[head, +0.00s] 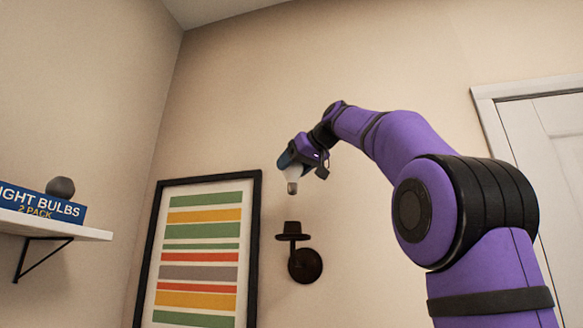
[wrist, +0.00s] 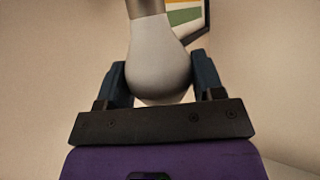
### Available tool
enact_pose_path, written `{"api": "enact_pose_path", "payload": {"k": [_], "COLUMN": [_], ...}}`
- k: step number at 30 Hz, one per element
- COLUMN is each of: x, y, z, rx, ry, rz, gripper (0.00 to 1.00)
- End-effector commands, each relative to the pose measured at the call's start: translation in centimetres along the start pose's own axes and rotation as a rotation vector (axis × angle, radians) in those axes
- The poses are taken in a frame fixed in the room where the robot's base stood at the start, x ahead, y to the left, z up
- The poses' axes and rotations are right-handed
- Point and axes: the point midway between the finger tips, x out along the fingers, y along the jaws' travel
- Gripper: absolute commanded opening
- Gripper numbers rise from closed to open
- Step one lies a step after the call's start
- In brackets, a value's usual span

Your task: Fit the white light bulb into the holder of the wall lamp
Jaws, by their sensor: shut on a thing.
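The white light bulb (wrist: 158,62) is held between the two fingers of my gripper (wrist: 160,85) in the wrist view, its metal base pointing away from the gripper. In the head view the bulb (head: 291,178) hangs base-down from my gripper (head: 292,162). The wall lamp (head: 304,264) is dark, with a round wall plate and an upward-facing holder (head: 292,232) on a short arm. The bulb's base is above the holder, apart from it, with a clear gap. The inside of the holder is hidden from this low angle.
A framed striped picture (head: 200,250) hangs left of the lamp. A white shelf (head: 55,229) at the far left bears a blue light bulb box (head: 40,205) and a grey round object (head: 60,187). A white door (head: 550,130) is at the right. The wall around the lamp is clear.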

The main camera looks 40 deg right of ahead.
Motion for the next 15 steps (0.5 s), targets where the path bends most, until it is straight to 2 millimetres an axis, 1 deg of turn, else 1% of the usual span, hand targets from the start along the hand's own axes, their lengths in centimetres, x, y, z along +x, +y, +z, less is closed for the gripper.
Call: {"api": "enact_pose_path", "payload": {"k": [15], "x": [1.5], "y": [-0.1], "z": [3.7], "rx": [0.0], "ry": [0.0], "rz": [-0.001], "gripper": [0.48]}}
